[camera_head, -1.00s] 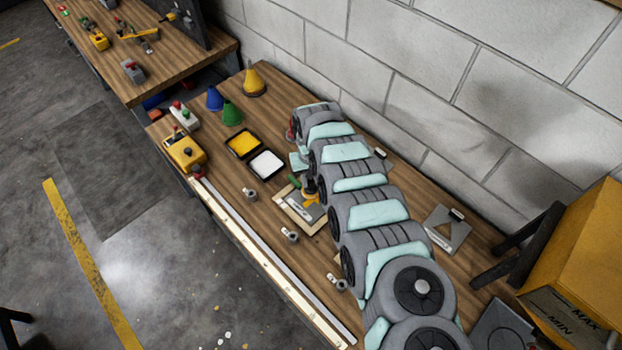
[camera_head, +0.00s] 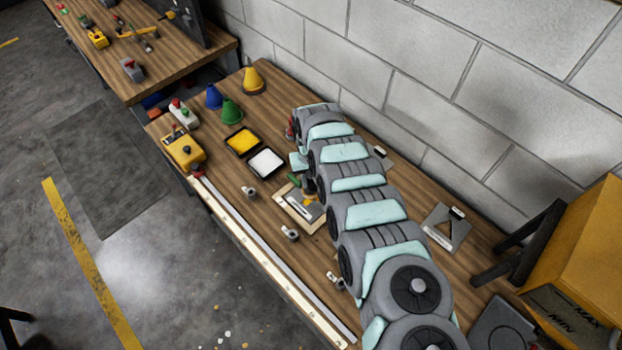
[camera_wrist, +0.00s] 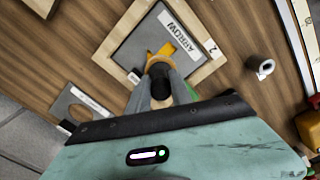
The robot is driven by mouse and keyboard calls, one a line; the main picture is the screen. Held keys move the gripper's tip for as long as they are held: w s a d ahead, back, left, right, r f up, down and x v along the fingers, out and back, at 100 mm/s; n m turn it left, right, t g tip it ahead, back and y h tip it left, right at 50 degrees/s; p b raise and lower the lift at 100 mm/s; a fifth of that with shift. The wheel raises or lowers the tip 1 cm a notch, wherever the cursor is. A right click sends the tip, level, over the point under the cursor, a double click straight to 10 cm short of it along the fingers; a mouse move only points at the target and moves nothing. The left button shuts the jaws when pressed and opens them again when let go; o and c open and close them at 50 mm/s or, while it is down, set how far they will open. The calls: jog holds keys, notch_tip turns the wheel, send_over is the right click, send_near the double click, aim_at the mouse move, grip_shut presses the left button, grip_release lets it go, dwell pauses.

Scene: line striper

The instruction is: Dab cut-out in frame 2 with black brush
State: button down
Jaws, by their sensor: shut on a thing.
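Frame 2 (camera_wrist: 124,28), a pale wooden frame marked "2", lies on the bench and also shows in the head view (camera_head: 285,209). A grey plate lettered "ARROW" (camera_wrist: 150,35) lies inside it. My gripper (camera_wrist: 160,88) is shut on the black brush (camera_wrist: 159,72), which points down over the plate. A yellow patch (camera_wrist: 177,45) shows at the brush's far end, where the cut-out appears to be. I cannot tell whether the tip touches it. In the head view my arm partly hides the frame and my gripper (camera_head: 309,187).
A yellow paint tray (camera_head: 241,141) and a white paint tray (camera_head: 266,163) sit beyond the frame. Small metal cylinders (camera_head: 290,234) stand nearer the rail (camera_head: 262,262). Another grey plate (camera_head: 447,227) lies right of my arm. Coloured cones (camera_head: 231,112) stand at the back.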

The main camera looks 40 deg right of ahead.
jog(key=shift+r, duration=0.1)
notch_tip(320, 180, up, 4)
jog(key=p, duration=0.4)
jog(key=shift+r, duration=0.2)
jog(key=shift+p, duration=0.35)
notch_tip(320, 180, up, 5)
jog(key=p, duration=0.4)
jog(key=shift+r, duration=0.1)
